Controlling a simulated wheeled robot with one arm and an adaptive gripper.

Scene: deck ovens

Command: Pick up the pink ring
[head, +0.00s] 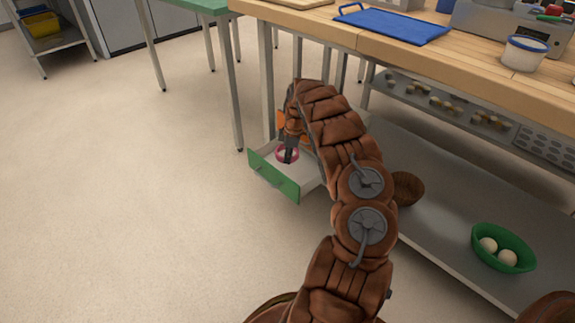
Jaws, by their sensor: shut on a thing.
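The pink ring (281,157) lies low in the open drawer (275,181), which has a green front and a pale inside. My gripper (288,155) reaches down into the drawer and is shut on the ring. The fingertips are small and dark here, and part of the ring is hidden behind them. I cannot tell whether the ring touches the drawer floor.
A wooden worktable (440,57) stands above and to the right, with a blue tray (392,25) and a lidded tub (524,53) on it. A green bowl (503,264) with two eggs sits on the lower shelf (440,225). The floor at left is clear.

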